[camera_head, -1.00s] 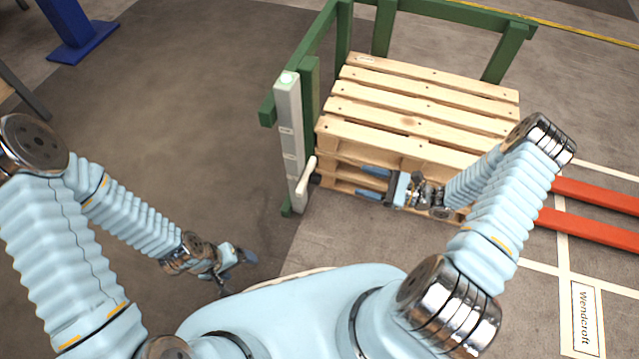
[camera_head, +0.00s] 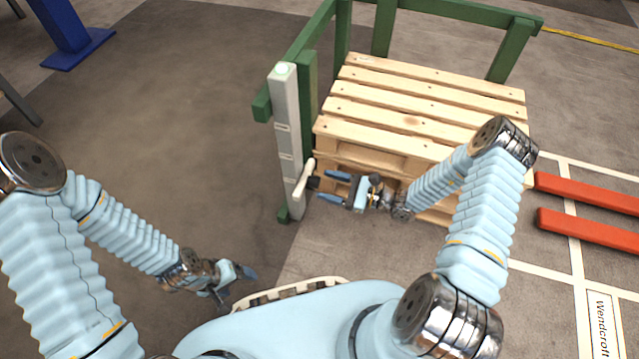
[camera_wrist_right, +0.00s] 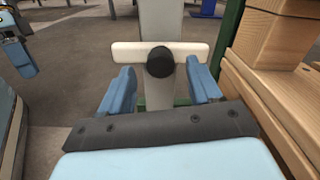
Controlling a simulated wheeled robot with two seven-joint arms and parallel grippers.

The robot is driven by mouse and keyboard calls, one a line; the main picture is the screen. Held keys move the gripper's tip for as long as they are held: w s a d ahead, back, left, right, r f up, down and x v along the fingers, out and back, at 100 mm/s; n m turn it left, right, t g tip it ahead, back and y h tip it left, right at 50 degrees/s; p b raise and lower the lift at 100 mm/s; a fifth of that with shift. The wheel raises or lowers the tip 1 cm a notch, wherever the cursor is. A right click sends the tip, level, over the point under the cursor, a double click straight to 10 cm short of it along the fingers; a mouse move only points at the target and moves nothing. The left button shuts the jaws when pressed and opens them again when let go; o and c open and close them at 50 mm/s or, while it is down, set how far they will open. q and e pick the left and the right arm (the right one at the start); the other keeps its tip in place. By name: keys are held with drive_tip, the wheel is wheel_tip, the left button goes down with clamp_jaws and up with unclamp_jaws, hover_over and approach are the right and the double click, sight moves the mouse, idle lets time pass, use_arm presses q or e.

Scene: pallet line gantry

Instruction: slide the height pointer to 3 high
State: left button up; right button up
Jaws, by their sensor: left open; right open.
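The height pointer is a cream bar (camera_head: 304,178) with a dark round knob (camera_head: 314,183), low on the front of the grey post (camera_head: 287,125). The post has several pale marks up its face. In the right wrist view the cream bar (camera_wrist_right: 188,50) lies across the post, with the black knob (camera_wrist_right: 160,62) at its middle. My right gripper (camera_head: 333,187) is open, just right of the knob and pointing at it. In the right wrist view its blue fingers (camera_wrist_right: 160,88) stand either side of the knob, apart from it. My left gripper (camera_head: 237,285) is open and empty, low on the left.
A stack of wooden pallets (camera_head: 420,105) stands right of the post, close beside my right gripper. A green frame (camera_head: 440,12) surrounds it. Red forks (camera_head: 588,229) lie at the right. The floor left of the post is clear.

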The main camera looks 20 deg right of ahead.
sight(319, 183)
drive_tip(key=shift+x, duration=1.7)
drive_tip(key=shift+c, duration=0.3)
clamp_jaws()
